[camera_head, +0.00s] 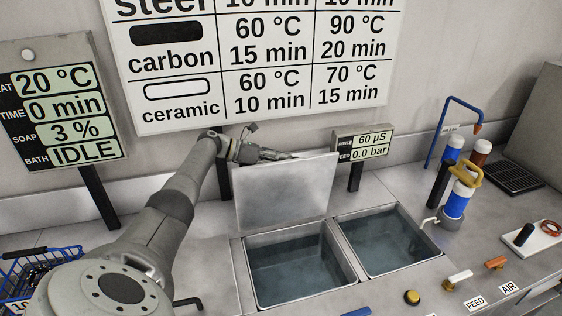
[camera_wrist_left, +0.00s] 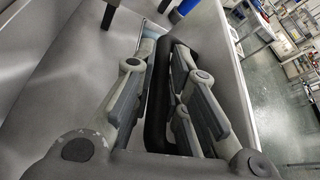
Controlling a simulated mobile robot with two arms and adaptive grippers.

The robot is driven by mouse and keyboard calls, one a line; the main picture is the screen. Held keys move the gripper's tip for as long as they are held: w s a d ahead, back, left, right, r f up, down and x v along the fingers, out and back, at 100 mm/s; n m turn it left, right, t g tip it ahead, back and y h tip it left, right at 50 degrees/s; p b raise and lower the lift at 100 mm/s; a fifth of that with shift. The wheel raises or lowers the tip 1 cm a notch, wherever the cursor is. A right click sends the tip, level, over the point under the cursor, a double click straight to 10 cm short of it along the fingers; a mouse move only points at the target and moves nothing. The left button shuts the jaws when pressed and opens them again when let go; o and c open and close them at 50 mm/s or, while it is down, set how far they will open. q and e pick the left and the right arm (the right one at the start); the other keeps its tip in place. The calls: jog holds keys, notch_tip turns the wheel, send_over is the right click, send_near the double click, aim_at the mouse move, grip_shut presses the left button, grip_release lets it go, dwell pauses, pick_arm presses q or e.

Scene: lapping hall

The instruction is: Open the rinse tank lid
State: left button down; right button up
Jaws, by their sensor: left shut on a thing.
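The grey metal rinse tank lid (camera_head: 285,195) stands raised, nearly upright, at the back edge of the left of two open basins (camera_head: 300,265). Water shows in this basin. My left gripper (camera_head: 268,153) is at the lid's top edge, partly hidden behind it. In the left wrist view my left gripper (camera_wrist_left: 160,100) has its fingers closed around a dark bar, the lid handle (camera_wrist_left: 157,100). The handle is hidden in the head view. My right gripper is in neither view.
A second open basin (camera_head: 385,240) with water lies to the right. A blue and white bottle (camera_head: 457,200) stands right of the basins. A blue wire basket (camera_head: 40,270) is at far left.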

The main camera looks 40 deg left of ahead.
pick_arm(q)
jog(key=c, duration=1.8)
grip_release()
jog(key=shift+f, duration=0.15)
jog(key=shift+o, duration=0.4)
jog(key=shift+w+a+f, duration=0.1)
jog(key=v, duration=1.2)
